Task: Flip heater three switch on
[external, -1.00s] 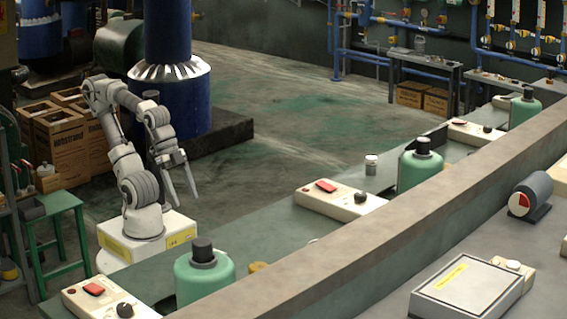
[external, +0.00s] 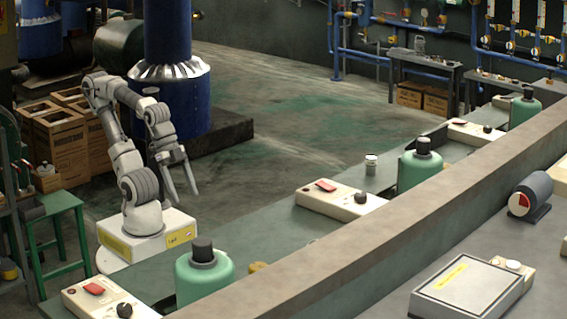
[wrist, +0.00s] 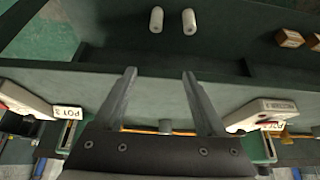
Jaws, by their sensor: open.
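Three cream heater boxes with red rocker switches and black knobs stand along the green bench: a near one (external: 75,300), a middle one (external: 345,207) and a far one (external: 470,134). I cannot tell from the external view which is heater three. Their red switches show at the near (external: 94,288), middle (external: 325,186) and far (external: 459,122) boxes. My gripper (external: 191,196) is open and empty, pointing down, apart from every box.
Green tanks with black caps stand beside the heater boxes: near (external: 205,278), middle (external: 419,173) and far (external: 525,111). A small jar (external: 371,166) stands on the bench. A thick ledge (external: 400,213) runs along the bench. Wooden crates (external: 65,140) and a green stool (external: 55,208) are at left.

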